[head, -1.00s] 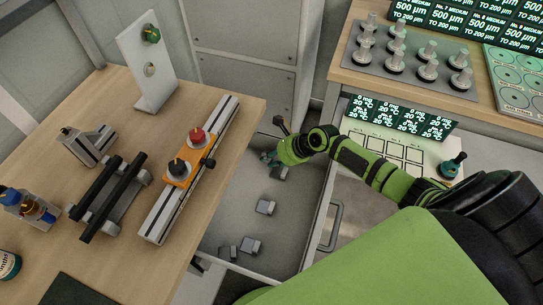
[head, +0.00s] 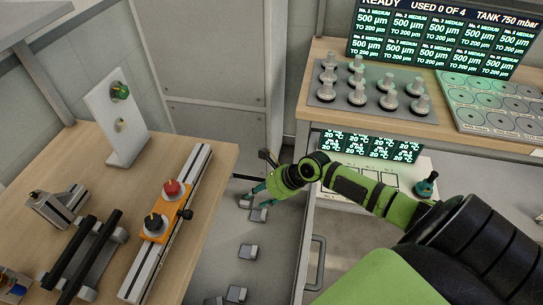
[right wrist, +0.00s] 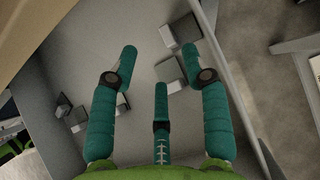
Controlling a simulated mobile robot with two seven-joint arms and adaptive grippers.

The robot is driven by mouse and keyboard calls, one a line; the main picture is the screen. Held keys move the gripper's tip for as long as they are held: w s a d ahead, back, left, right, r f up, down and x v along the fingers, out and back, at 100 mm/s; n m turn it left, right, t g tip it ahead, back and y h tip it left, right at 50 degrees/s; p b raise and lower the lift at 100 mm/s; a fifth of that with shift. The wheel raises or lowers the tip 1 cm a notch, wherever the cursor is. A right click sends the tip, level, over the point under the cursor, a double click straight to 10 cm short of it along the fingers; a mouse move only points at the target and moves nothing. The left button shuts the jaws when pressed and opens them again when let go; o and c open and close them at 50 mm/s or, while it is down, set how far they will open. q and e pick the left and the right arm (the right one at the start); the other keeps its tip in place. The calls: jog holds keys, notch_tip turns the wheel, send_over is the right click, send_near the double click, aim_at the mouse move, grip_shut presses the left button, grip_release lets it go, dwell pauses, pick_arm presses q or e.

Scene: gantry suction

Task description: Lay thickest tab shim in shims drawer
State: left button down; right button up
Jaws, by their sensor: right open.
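The open grey drawer (head: 222,246) holds several small grey metal blocks, which look like the shims. One shim (head: 258,215) lies just below my right gripper (head: 256,192). Another shim (head: 244,201) lies beside the gripper's fingertips. A third shim (head: 247,251) lies nearer. In the right wrist view my right gripper (right wrist: 160,58) is open, with teal fingers spread and nothing held between them. A shim (right wrist: 169,70) shows between the fingers, and another shim (right wrist: 202,38) lies beyond the right fingertip. I cannot tell which is thickest. My left gripper is out of view.
The wooden bench (head: 70,180) on the left carries a rail with an orange carriage (head: 163,215) and an upright white plate (head: 114,118). The right bench carries a tray of metal knobs (head: 370,88) below a display (head: 440,38). The drawer handle (head: 318,262) sticks out on the right.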

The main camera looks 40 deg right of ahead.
jog(key=v, duration=0.6)
jog(key=shift+s+r, duration=0.2)
jog(key=shift+d, duration=0.1)
